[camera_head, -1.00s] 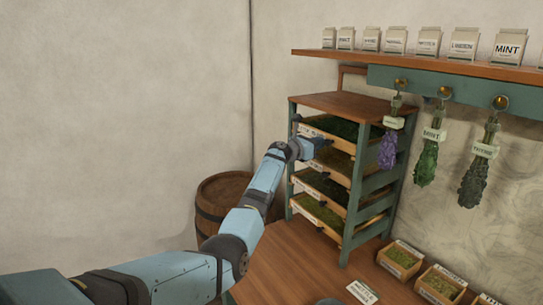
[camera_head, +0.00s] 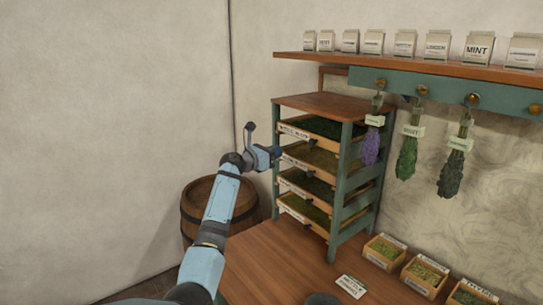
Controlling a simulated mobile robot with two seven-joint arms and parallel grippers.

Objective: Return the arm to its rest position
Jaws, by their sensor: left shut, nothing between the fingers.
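My left arm comes in from the bottom left, and its gripper (camera_head: 274,152) is at the left front edge of the drying rack (camera_head: 340,103). The gripper is small and dark in this view; it is shut with nothing in it. Whether it touches the rack is hard to tell. The rack is a green frame with a wooden top and several labelled trays of dried herbs stacked in it. My right gripper is out of view.
A wooden barrel (camera_head: 200,205) stands behind my arm. The wooden table (camera_head: 270,265) carries herb boxes (camera_head: 384,252) and a label card (camera_head: 351,286). Herb bunches (camera_head: 407,157) hang below a shelf (camera_head: 400,64) of packets. Bare wall lies to the left.

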